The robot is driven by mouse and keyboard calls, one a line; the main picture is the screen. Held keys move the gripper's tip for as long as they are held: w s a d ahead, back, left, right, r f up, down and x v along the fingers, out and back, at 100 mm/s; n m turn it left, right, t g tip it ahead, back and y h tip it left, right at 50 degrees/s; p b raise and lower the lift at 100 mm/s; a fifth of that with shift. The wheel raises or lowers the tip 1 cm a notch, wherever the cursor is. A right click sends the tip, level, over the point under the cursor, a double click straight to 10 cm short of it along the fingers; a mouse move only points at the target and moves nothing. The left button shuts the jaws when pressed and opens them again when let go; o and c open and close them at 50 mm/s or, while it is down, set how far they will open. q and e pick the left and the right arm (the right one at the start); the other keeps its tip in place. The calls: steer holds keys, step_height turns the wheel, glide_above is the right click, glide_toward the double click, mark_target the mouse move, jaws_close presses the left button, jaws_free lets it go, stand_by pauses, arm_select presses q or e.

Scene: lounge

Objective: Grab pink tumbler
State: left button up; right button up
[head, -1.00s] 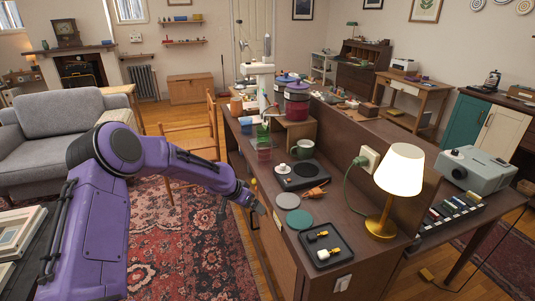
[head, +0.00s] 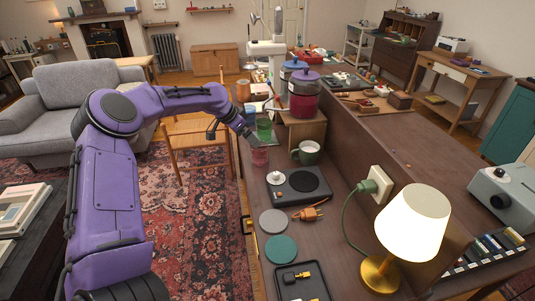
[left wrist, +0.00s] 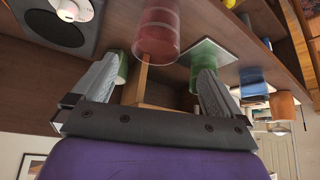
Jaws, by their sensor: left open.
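The pink tumbler (head: 260,157) stands on the long brown counter, a see-through reddish cup in front of a green cup (head: 264,130). The pink tumbler also shows in the left wrist view (left wrist: 158,32), centred beyond the fingertips. My left gripper (head: 250,140) is just above and left of the tumbler in the head view. In the left wrist view its two fingers are spread apart (left wrist: 152,75) with nothing held between them. The gripper partly hides the cups behind it. My right gripper is not in view.
A blue cup (head: 249,112) stands behind the green one. A green mug (head: 306,153) and a dark hotplate-like device (head: 299,185) are close on the right. A lit lamp (head: 413,225) is nearer.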

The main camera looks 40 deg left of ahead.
mark_target(260, 148)
arm_select(q)
steer(key=x, duration=0.2)
steer(key=p+x, duration=0.1)
steer(key=x, duration=0.5)
steer(key=shift+d+r, duration=0.1)
steer(key=shift+d, duration=0.15)
steer(key=shift+w+f, duration=0.2)
steer(key=shift+f, duration=0.2)
steer(key=shift+d, duration=0.1)
steer(key=c, duration=1.2)
